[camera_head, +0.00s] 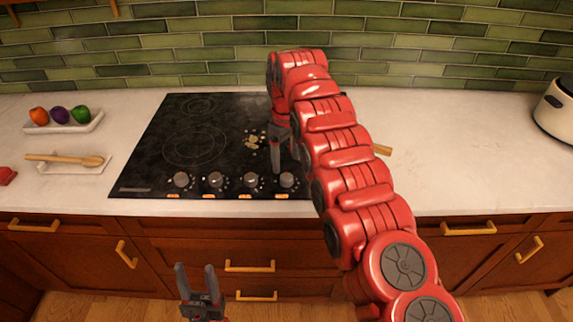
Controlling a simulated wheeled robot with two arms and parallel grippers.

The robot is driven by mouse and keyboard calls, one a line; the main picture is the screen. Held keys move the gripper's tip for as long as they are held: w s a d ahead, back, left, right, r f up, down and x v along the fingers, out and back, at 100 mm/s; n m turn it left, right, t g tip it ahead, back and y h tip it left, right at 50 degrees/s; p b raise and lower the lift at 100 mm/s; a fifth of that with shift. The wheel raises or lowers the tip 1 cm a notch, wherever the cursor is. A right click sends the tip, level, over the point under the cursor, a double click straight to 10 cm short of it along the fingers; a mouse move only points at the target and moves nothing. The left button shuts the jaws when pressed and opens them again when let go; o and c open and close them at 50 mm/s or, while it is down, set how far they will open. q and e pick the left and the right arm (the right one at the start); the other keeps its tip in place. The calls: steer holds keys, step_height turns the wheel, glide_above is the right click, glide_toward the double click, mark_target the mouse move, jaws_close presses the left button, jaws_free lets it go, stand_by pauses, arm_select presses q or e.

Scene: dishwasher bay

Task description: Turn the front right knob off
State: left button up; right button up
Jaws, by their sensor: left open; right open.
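The black cooktop (150,155) is set in the counter, with a row of grey knobs along its front edge. The rightmost visible knob (287,180) is next to my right gripper. Other knobs stand to its left, including one just beside it (251,180). My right gripper (277,168) is open and points down over the cooktop, a fingertip just behind and left of the rightmost visible knob. Whether it touches the knob I cannot tell. My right arm hides the cooktop's right part. My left gripper (197,270) is open and empty, low in front of the drawers.
A tray (93,126) with colored egg-shaped items and a wooden spoon (65,159) on a rest lie at the left. A white appliance (556,110) stands at the far right. The counter right of my arm (470,160) is mostly clear.

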mark_target(286, 177)
step_height(286, 177, up, 11)
steer(key=p, duration=1)
steer(key=shift+r, duration=0.2)
